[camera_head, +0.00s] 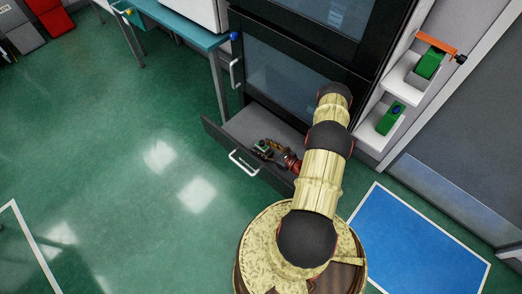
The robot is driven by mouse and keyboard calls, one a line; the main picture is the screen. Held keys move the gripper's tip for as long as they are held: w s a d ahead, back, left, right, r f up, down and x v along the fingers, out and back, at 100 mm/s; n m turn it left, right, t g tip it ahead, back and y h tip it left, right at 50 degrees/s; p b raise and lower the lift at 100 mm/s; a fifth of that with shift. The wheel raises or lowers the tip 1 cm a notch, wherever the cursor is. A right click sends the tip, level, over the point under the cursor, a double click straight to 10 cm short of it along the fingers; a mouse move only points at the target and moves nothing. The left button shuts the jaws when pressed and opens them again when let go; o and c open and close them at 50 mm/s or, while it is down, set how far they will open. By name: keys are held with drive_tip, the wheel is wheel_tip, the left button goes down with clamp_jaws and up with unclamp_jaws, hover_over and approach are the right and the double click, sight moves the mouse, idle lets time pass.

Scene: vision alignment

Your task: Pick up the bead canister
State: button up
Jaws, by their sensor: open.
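An open drawer (217,133) juts out at the bottom of the dark cabinet. A small object with pale and green parts (262,144) is in the drawer. It may be the bead canister, but it is too small to tell for sure. My gripper (269,152) is low in the drawer, right beside this object, with its red and dark wrist to the right. It is open. Whether the fingers are around the object or only beside it cannot be told. My arm hides the right part of the drawer.
The dark cabinet (285,72) with glass doors rises behind the drawer. A teal-topped bench (180,22) stands to its left. White shelves (402,88) with green items are at the right. A blue floor mat (420,245) lies at lower right. The green floor at left is clear.

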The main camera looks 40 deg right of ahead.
drive_tip(key=x, duration=0.2)
drive_tip(key=b+x, duration=0.1)
drive_tip(key=x, duration=0.1)
drive_tip(key=r+b+x, duration=0.1)
drive_tip(key=x, duration=0.1)
drive_tip(key=shift+w+d+f, duration=0.1)
drive_tip(key=shift+w+f, duration=0.05)
drive_tip(key=shift+w, duration=0.35)
drive_tip(key=shift+c, duration=0.8)
drive_tip(key=c, duration=1.1)
clamp_jaws()
